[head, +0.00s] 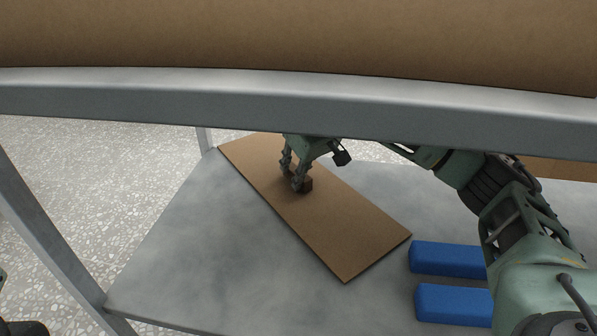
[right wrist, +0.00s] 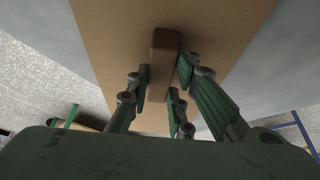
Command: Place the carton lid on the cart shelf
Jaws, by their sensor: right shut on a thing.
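The carton lid (head: 345,225) is a flat brown rectangular board with a small brown block handle near its middle. It lies at a slant over the grey cart shelf (head: 190,255) and looks flat against it; whether it touches all over I cannot tell. My right gripper (head: 300,186) is shut on the lid's handle. In the right wrist view the fingers (right wrist: 163,88) stand on both sides of the handle, with the lid's brown face (right wrist: 225,30) beyond. My left gripper cannot be made out; only a dark piece shows at the lower left corner of the head view.
Two blue blocks (head: 447,259) (head: 452,304) lie on the shelf right of the lid, close to my right arm. A grey upper beam (head: 300,105) crosses above the shelf, with a brown surface over it. A cart post (head: 50,235) stands at left. The shelf's front left is bare.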

